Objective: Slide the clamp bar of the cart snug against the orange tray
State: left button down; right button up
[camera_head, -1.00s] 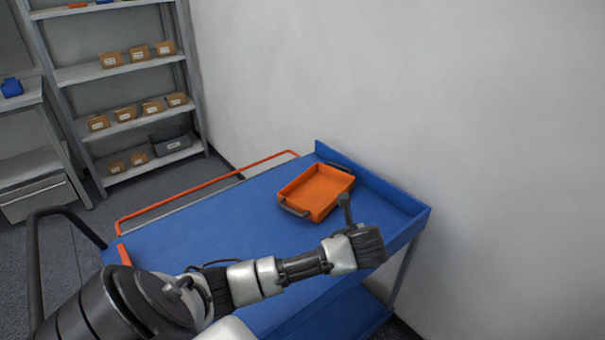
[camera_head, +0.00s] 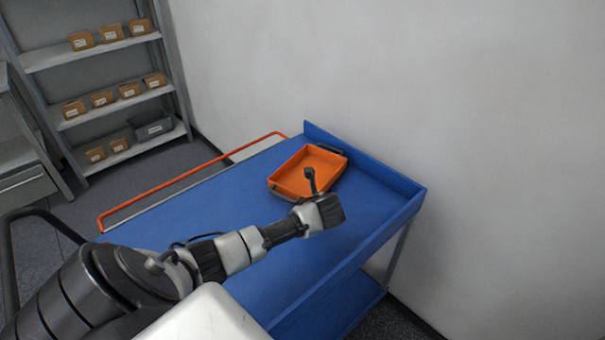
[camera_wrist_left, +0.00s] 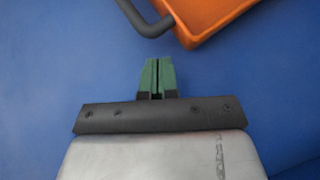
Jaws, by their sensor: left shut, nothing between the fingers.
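The orange tray (camera_head: 296,178) lies on the blue top of the cart (camera_head: 215,205), near its raised far edge. It has dark handles at both ends. A thin orange bar (camera_head: 165,184) runs along the cart's far left side, apart from the tray; I take it for the clamp bar, though I cannot be sure. In the left wrist view my left gripper (camera_wrist_left: 158,64) is shut and empty over bare blue surface, with the tray (camera_wrist_left: 208,16) and a handle (camera_wrist_left: 143,20) just beyond.
A raised blue rim (camera_head: 365,162) borders the cart along the white wall (camera_head: 430,90). A grey shelf rack (camera_head: 100,50) with several small brown boxes stands at the back left. The cart top between the orange bar and the tray is clear.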

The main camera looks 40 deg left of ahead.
aim_at(298, 200)
pick_arm(q)
jog(key=shift+w+a, duration=0.2)
jog(key=shift+a, duration=0.35)
jog(key=shift+w+a, duration=0.2)
jog(key=shift+a, duration=0.3)
jog(key=a, duration=0.1)
jog(key=w+a, duration=0.1)
jog(key=shift+a+r, duration=0.2)
jog(key=shift+a, duration=0.15)
jog(key=shift+w+a+f, duration=0.1)
jog(key=shift+a, duration=0.1)
